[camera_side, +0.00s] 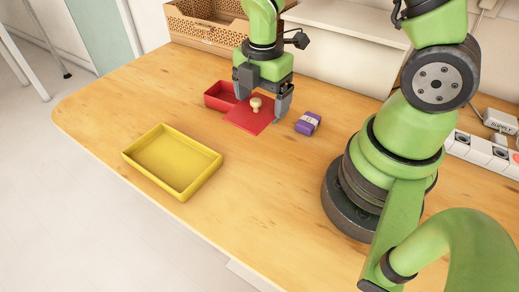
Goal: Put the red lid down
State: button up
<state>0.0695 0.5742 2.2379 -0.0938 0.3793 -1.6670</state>
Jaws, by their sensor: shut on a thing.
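The red lid (241,119) is a flat square plate with a pale knob (255,104) on top. My gripper (264,100) is shut on the lid, with one finger on each side of the knob. I cannot tell whether the lid touches the table or hangs just above it. A red open box (214,101) stands right behind the lid to the left, partly hidden by the lid and gripper.
A yellow tray (190,190) lies empty at the front left of the wooden table (110,115). A small purple block with a pale band (307,123) lies right of the lid. A cardboard box (197,27) stands at the back. A power strip (480,150) is at far right.

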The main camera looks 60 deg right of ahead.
jog(key=shift+s+a+f+n, duration=0.1)
jog(key=shift+s+f+n, duration=0.05)
jog(key=shift+s+n, duration=0.2)
send_over(264, 146)
notch_tip(264, 146, down, 5)
jog(key=shift+s+f, duration=0.1)
jog(key=shift+s, duration=0.05)
jog(key=shift+f, duration=2.3)
jog(key=shift+f, duration=0.1)
jog(key=o, duration=0.7)
